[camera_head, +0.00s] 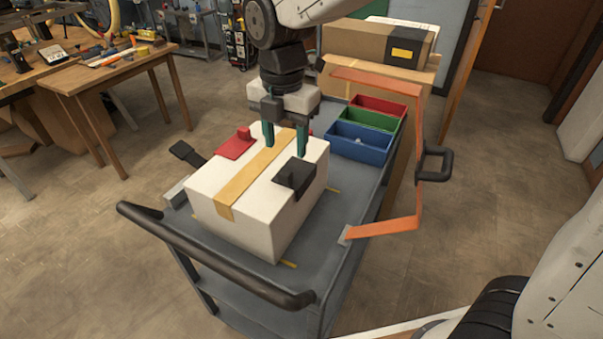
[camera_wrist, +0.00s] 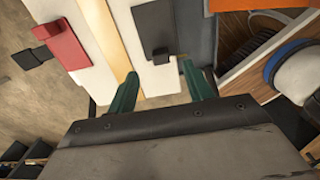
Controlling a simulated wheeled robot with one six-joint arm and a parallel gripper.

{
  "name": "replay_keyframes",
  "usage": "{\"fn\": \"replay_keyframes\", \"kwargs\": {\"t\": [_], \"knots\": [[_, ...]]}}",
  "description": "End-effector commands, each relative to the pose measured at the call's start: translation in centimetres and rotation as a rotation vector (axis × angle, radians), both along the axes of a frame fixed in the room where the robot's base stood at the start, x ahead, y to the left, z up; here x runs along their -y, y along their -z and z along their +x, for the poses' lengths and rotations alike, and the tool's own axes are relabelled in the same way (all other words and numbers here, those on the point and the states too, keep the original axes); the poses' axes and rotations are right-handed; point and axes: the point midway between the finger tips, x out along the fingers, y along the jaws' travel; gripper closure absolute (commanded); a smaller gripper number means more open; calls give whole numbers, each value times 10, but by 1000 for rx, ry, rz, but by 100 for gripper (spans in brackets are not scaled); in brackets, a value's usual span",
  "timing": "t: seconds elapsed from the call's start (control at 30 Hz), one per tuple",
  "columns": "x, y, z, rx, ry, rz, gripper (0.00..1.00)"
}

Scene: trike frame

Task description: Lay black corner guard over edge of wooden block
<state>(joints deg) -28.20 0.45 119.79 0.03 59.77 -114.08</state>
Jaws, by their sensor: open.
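The black corner guard (camera_head: 294,178) lies at the right edge of a large white block (camera_head: 238,186) with a tan stripe (camera_head: 250,178). It has a small raised grip and appears to bend over that edge. It also shows near the top of the wrist view (camera_wrist: 159,25), its grip just beyond my fingertips. No plain wooden block shows; the white block is the one under the guard. My gripper (camera_head: 285,140) is open and empty, pointing down just behind the black guard. Its two green fingers (camera_wrist: 159,74) stand apart in the wrist view.
A red guard (camera_head: 237,146) with a knob lies on the block's left part. A grey cart (camera_head: 328,222) carries the block and red, green and blue bins (camera_head: 358,143). An orange frame with a black handle (camera_head: 433,163) stands at the right. A black bar (camera_head: 186,153) sticks out left.

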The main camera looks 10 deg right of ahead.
Motion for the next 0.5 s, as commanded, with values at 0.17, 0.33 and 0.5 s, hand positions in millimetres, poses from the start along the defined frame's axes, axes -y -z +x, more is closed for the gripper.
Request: {"fn": "replay_keyframes", "kwargs": {"t": [0.17, 0.33, 0.5], "knots": [[1, 21, 0, -2, 2, -1, 49], [3, 47, 2, -3, 3, -2, 49], [2, 64, 2, -1, 3, -1, 49]]}}
